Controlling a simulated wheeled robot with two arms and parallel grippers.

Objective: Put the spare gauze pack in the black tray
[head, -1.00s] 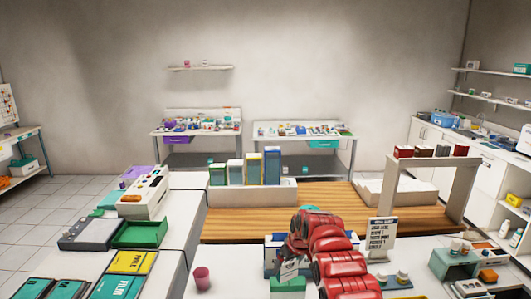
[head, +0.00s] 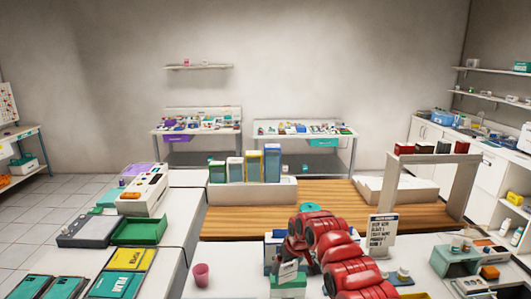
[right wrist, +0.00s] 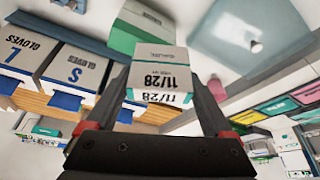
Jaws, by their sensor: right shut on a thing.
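A small white and grey-green pack marked "11/28" (right wrist: 160,80) sits between the fingers of my right gripper (right wrist: 162,95) in the right wrist view. The gripper is shut on it. In the head view my right gripper (head: 289,262) is low at the front of the white counter, partly hidden by my red arm; a white labelled face (head: 289,271) shows there. A green and white box (head: 288,288) is just below it. A green and white box (right wrist: 140,25) also shows beyond the held pack in the wrist view. I cannot make out a black tray. My left gripper is not visible.
Glove boxes marked L (right wrist: 25,50) and S (right wrist: 75,72) stand close beside the gripper. A pink cup (head: 201,275), a green tray (head: 140,231) and yellow and teal packs are to the left. A sign (head: 382,233) stands to the right. Bare counter lies around the cup.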

